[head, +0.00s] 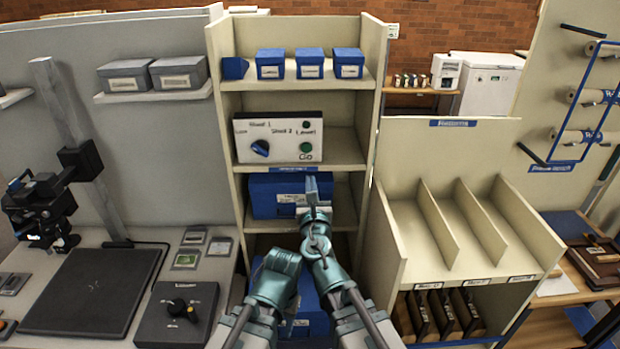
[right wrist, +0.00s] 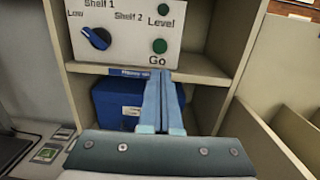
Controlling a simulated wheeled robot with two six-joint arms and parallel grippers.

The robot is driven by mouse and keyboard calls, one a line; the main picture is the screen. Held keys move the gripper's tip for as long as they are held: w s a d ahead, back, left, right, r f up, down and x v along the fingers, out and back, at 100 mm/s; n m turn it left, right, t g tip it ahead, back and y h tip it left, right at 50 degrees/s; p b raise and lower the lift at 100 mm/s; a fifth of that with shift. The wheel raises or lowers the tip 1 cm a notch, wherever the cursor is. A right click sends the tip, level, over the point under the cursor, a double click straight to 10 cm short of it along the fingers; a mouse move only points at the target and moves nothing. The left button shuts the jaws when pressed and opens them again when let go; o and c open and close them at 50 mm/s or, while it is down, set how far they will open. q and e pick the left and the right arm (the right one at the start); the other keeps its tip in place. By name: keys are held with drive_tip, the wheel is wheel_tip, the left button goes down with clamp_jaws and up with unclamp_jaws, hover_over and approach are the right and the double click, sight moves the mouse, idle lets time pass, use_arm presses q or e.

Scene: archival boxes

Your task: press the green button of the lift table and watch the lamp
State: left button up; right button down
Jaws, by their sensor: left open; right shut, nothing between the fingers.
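A white control panel (head: 280,125) stands on the middle shelf of the cabinet. It carries a blue knob (head: 260,148), a green button labelled Go (head: 306,147) and, above that, a dark green lamp labelled Level (head: 307,122). In the right wrist view, the button (right wrist: 159,46) and the lamp (right wrist: 163,9) are plain, and the lamp looks unlit. My right gripper (head: 311,179) is shut and empty; in the right wrist view its fingertips (right wrist: 160,76) appear just below the button, apart from it. My left gripper (head: 282,262) is open and lower, in front of the cabinet.
A blue box (head: 268,193) sits on the shelf below the panel, partly behind my right gripper. Small blue boxes (head: 310,63) stand on the shelf above. The cabinet's side walls and shelf edge (head: 340,165) border the panel. A divided rack (head: 425,225) stands at right.

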sight(307, 149)
drive_tip(key=w, duration=0.8)
drive_tip(key=w+r+p, duration=0.1)
drive_tip(key=w, duration=0.4)
drive_tip(key=shift+a, duration=0.25)
